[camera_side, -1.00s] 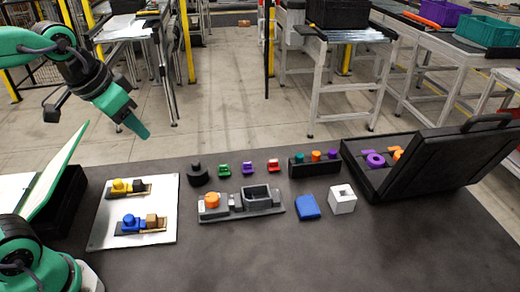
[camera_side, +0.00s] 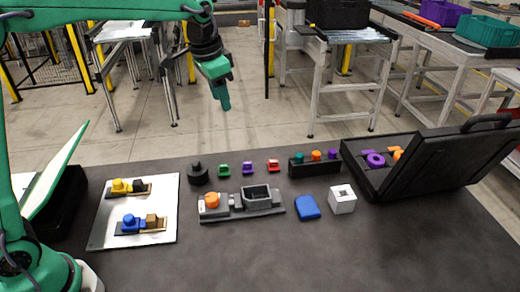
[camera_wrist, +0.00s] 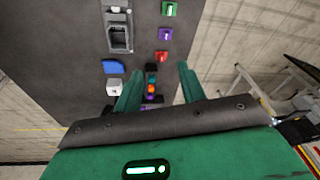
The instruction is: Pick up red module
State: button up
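The red module (camera_side: 273,166) is a small block on the dark table, at the right end of a row with a purple module (camera_side: 247,168) and a green module (camera_side: 223,170). In the wrist view the red module (camera_wrist: 162,57) lies ahead of the fingers, between their lines. My gripper (camera_side: 224,100) hangs in the air high above the back of the table, to the left of the red module in the side view and apart from it. In the wrist view its two green fingers (camera_wrist: 158,84) stand apart with nothing held between them.
A black rack (camera_side: 314,165) with coloured pegs stands right of the red module. A grey fixture (camera_side: 242,203), a blue block (camera_side: 307,207) and a white cube (camera_side: 342,199) lie in front. An open black case (camera_side: 430,160) is at the right, a white pallet (camera_side: 105,228) at the left.

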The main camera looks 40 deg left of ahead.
jog(key=w+d+f+m+g, duration=0.15)
jog(key=w+d+f, duration=0.25)
jog(key=w+f, duration=0.45)
jog(key=m, duration=0.3)
send_over(274, 161)
jog(key=shift+n+g, duration=0.25)
jog(key=shift+g, duration=0.2)
jog(key=f, duration=0.9)
jog(key=shift+s+d, duration=0.1)
jog(key=shift+s, duration=0.1)
jog(key=shift+w+f, duration=0.15)
jog(key=shift+f, duration=3.7)
grip_shut()
